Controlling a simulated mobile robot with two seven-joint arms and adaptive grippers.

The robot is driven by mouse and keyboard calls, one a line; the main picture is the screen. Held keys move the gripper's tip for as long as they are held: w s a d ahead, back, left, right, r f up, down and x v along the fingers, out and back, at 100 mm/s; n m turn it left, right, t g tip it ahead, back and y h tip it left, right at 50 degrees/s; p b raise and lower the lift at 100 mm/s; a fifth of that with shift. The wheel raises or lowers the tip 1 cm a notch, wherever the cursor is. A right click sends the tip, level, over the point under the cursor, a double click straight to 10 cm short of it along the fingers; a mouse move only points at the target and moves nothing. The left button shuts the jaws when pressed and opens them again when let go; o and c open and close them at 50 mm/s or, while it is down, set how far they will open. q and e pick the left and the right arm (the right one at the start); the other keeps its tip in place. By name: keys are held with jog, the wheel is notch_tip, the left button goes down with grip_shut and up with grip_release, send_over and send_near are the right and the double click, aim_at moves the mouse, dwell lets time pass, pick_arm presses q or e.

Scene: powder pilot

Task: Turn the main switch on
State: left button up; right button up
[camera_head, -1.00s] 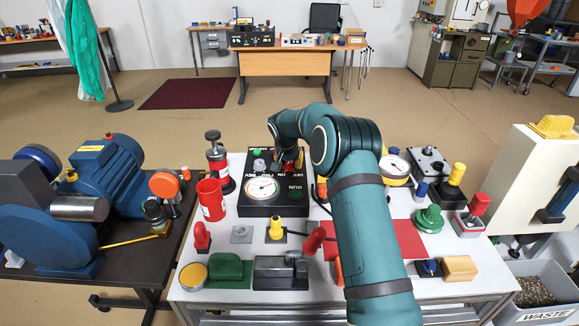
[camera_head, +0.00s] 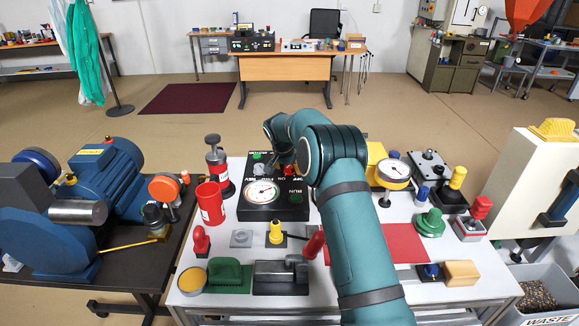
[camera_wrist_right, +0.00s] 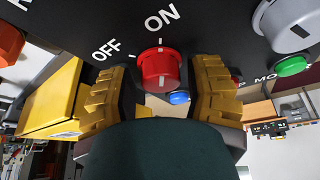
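The main switch is a red round knob (camera_wrist_right: 160,70) on the black control box (camera_head: 258,212), with OFF and ON printed beside it in the right wrist view. A white line shows at the knob's ON side; I cannot tell whether it belongs to knob or panel. My right gripper (camera_wrist_right: 162,88) has a yellow-padded finger on each side of the knob, with narrow gaps, so it looks open around it. In the head view my right arm covers most of the gripper and the knob. My left gripper is out of view.
A yellow-framed gauge (camera_head: 393,171) stands to the right.

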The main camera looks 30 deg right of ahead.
jog(key=shift+o, duration=0.5)
jog(key=shift+r, duration=0.1)
jog(key=shift+r, duration=0.15)
jog(key=v, duration=1.1)
jog(key=shift+s+a+r, duration=0.15)
jog(key=shift+s+r, duration=0.05)
jog(key=shift+r, duration=0.05)
